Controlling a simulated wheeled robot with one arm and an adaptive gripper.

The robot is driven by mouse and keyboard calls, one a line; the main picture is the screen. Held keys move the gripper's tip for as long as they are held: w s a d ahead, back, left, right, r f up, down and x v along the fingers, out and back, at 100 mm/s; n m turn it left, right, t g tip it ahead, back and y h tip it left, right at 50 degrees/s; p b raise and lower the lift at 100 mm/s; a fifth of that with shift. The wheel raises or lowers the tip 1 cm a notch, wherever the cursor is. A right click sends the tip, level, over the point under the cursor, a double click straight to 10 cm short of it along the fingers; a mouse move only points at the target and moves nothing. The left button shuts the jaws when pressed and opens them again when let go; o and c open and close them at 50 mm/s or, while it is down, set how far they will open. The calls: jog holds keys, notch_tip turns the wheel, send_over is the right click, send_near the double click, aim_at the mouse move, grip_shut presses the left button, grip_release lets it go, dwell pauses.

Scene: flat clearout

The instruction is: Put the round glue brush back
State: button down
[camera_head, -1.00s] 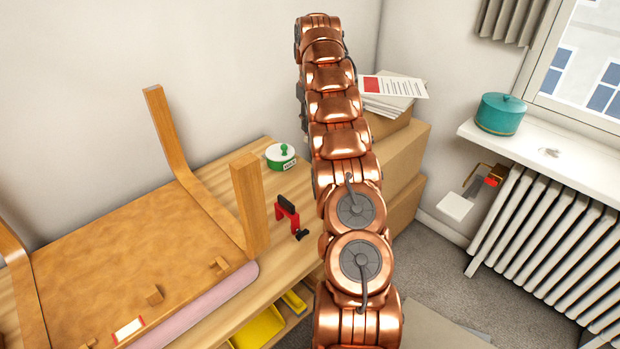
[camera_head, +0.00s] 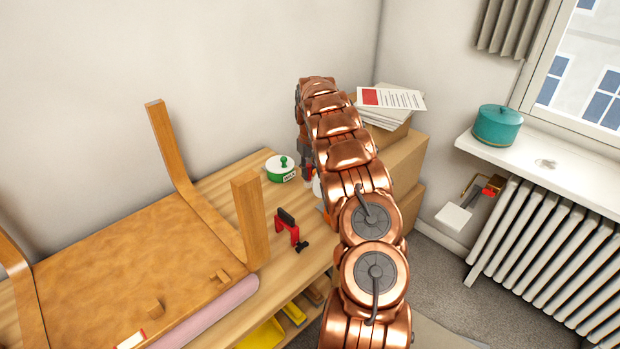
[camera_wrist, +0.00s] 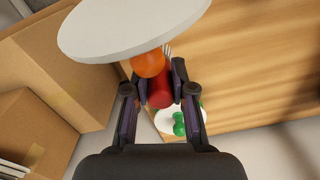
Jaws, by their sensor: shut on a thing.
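The glue brush, seen as a red rounded handle (camera_wrist: 160,93), is between the two fingers of my gripper (camera_wrist: 156,80) in the wrist view; thin bristle-like lines show just beyond it. In the head view my gripper (camera_head: 306,160) is mostly hidden by my copper arm, with a bit of red (camera_head: 309,175) below it, over the back right of the wooden bench (camera_head: 222,180). A white pot with a green knob (camera_head: 281,169) stands just left of it. An orange ball (camera_wrist: 148,63) and a large pale disc (camera_wrist: 130,28) lie close beyond the fingers; whether they touch the brush is unclear.
An upturned wooden chair (camera_head: 140,255) fills the left. Cardboard boxes (camera_head: 402,160) with papers (camera_head: 390,99) stand at right. A teal pot (camera_head: 497,126) sits on the sill.

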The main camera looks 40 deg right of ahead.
aim_at(310, 182)
jog(key=shift+f+p, duration=0.55)
jog(key=shift+f, duration=1.4)
jog(key=shift+f, duration=0.15)
jog(key=c, duration=1)
grip_release()
jog(key=shift+o, duration=0.2)
notch_tip(310, 182, up, 12)
jog(key=b, duration=0.3)
jog(key=shift+s+d, duration=0.1)
